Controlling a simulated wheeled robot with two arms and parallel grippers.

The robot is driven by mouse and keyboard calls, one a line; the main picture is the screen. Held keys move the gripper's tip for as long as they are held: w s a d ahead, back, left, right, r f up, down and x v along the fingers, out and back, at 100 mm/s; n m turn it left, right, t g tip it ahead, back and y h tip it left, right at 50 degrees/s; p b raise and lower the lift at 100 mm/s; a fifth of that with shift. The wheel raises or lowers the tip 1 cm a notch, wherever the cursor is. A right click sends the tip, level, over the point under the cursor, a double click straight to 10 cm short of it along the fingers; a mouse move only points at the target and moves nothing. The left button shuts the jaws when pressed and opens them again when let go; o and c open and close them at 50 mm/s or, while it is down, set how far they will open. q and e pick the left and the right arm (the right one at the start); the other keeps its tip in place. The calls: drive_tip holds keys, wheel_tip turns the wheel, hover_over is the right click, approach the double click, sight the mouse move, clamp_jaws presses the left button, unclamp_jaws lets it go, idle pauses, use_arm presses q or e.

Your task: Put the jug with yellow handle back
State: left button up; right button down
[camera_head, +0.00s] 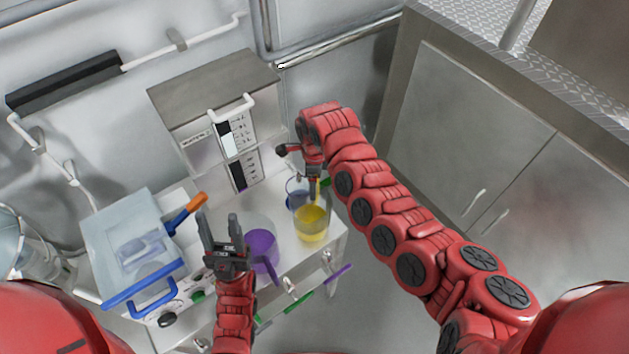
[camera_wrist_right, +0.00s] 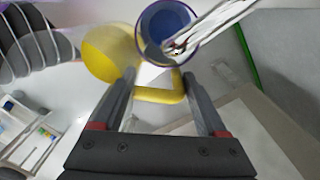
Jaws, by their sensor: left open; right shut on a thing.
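The jug with yellow handle (camera_head: 311,224) is at the right front part of the white counter in the head view; I cannot tell whether its base touches the counter. In the right wrist view its yellow body (camera_wrist_right: 108,52) is at upper left, with its handle (camera_wrist_right: 160,96) running between the fingers. My right gripper (camera_head: 314,188) is shut on this handle; in the head view the fingertips are partly hidden. My left gripper (camera_head: 219,228) is open and empty, fingers up, left of the purple jug (camera_head: 262,249).
A blue jug (camera_head: 297,192) stands close behind the yellow one. A grey instrument (camera_head: 215,125) stands at the back. A pale blue bin (camera_head: 130,230) with blue handles and an orange-handled tool (camera_head: 187,212) are at left. Coloured handles hang along the counter's front edge.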

unclamp_jaws()
